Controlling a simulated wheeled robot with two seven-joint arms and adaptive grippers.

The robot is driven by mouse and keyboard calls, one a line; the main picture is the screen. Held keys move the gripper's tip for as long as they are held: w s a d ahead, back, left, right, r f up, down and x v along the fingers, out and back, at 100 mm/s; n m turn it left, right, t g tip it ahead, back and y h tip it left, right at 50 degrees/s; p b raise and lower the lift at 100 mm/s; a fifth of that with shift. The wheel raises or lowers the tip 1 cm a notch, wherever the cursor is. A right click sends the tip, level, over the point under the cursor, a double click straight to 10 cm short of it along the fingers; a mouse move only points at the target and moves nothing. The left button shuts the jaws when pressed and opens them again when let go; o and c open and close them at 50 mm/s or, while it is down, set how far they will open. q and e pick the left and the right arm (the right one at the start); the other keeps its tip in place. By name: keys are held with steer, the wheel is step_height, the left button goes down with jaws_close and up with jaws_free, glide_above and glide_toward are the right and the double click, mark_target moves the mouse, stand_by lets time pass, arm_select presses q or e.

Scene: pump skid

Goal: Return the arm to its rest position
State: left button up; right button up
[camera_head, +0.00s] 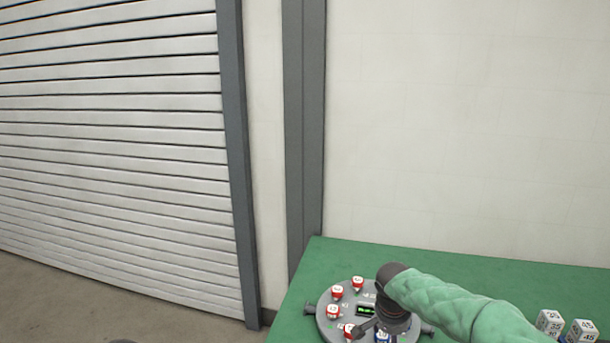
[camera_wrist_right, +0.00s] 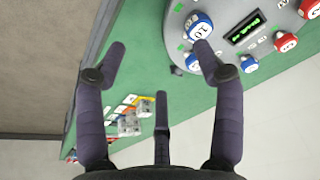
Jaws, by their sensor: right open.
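My right arm (camera_head: 450,300), in a green sleeve, comes in from the lower right in the head view. Its dark right gripper (camera_head: 378,328) is over the round grey panel (camera_head: 326,312) and hides part of it. In the right wrist view the fingers of this gripper (camera_wrist_right: 160,62) are spread wide with nothing between them. One fingertip overlaps a blue and white knob (camera_wrist_right: 199,27) in that picture; I cannot tell whether they touch. My left gripper is not in view.
The panel bears several red and white knobs (camera_head: 337,292) and a small green display (camera_head: 366,310). It sits on a green tabletop (camera_head: 480,266). White marked blocks (camera_head: 550,322) stand at the table's right. A slatted shutter (camera_head: 120,150) and pale wall (camera_head: 460,120) are behind.

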steer(key=s+a+f+n+g+y+b, duration=0.1)
steer(key=s+a+f, duration=0.2)
steer(key=f, duration=0.6)
steer(key=s+a+f+n+y+b, duration=0.1)
steer(key=s+a+f+n+y, duration=0.15)
steer(key=f, duration=0.55)
steer(key=s+a+f+g+y+b, duration=0.1)
steer(key=s+a+f, duration=0.2)
steer(key=f, duration=0.6)
steer(key=s+a+f+n+y+b, duration=0.1)
steer(key=s+a+f+b, duration=0.2)
steer(key=s+f, duration=1.3)
steer(key=s, duration=0.4)
steer(key=shift+s+a+f, duration=0.15)
steer(key=shift+a+f, duration=0.05)
steer(key=shift+f, duration=0.15)
steer(key=shift+a+n, duration=0.1)
steer(key=shift+n, duration=0.15)
